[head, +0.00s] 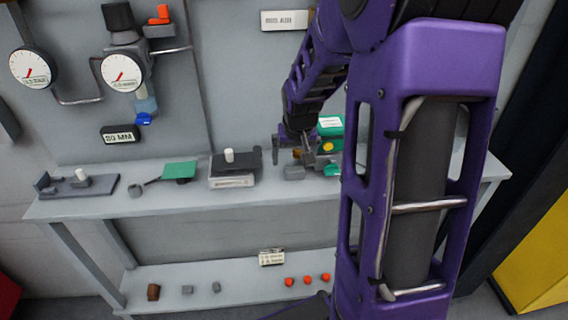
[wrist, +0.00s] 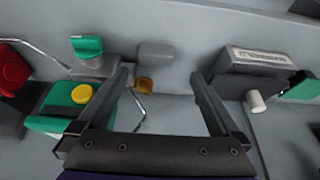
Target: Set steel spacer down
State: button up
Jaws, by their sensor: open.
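A plain grey block (head: 294,172) lies near the front of the bench. It also shows in the wrist view (wrist: 155,50), beyond my fingertips. It may be the steel spacer, but I cannot tell for sure. My gripper (wrist: 161,76) is open, with nothing seen held between its fingers. In the head view my arm comes down over the bench beside the green unit (head: 330,130), and the column hides part of that area.
A scale-like box (head: 232,180) with a white cylinder (head: 229,155) stands left of my gripper. A green plate (head: 180,170) and a grey fixture (head: 76,187) are farther left. The lower shelf (head: 240,285) holds small grey, brown and orange pieces. Gauges hang on the back panel.

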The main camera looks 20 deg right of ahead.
aim_at(294, 169)
jog(key=x, duration=0.2)
jog(key=b+x, duration=0.1)
jog(key=x, duration=0.2)
jog(key=shift+s+d+f+b, duration=0.25)
jog(key=shift+d+f+b, duration=0.05)
jog(key=shift+f, duration=0.1)
jog(key=shift+w+f, duration=0.2)
jog(key=shift+r, duration=0.1)
grip_shut()
